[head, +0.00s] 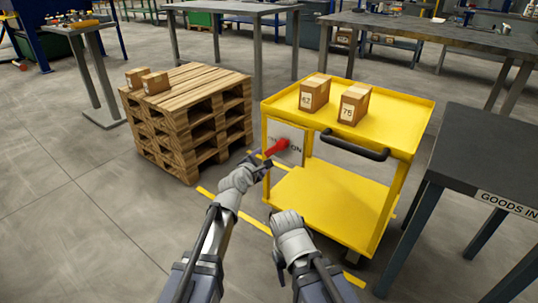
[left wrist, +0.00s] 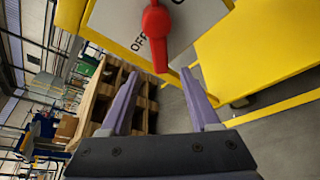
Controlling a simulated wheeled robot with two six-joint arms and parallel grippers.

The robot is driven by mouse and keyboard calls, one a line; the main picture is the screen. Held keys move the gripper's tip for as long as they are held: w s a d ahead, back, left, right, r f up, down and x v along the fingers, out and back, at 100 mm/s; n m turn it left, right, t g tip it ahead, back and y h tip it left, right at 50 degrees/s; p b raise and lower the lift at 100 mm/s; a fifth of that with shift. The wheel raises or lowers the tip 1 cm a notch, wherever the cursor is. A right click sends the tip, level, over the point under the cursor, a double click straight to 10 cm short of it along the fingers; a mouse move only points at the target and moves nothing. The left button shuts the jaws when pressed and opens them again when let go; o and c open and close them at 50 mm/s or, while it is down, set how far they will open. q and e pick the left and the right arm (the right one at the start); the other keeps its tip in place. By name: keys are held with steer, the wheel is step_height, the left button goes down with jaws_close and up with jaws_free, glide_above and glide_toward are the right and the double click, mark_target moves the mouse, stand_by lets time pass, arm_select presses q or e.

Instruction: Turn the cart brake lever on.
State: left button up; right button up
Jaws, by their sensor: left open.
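Two cartons (head: 314,93) (head: 353,104) stand on the cart's top, and a black handle (head: 355,147) runs along its front edge. A pallet stack (head: 190,125) with small boxes stands left of the cart. A dark "GOODS IN" table (head: 490,150) is close on the right.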

mark_target(270, 152)
arm_select(q)
steer(key=b+x, duration=0.1)
steer(key=x, duration=0.5)
steer(key=shift+w+d+f+b, duration=0.15)
steer(key=shift+w+b, duration=0.15)
steer(key=shift+w, duration=0.05)
steer(key=shift+c, duration=0.2)
jaws_close()
stand_by(0.9)
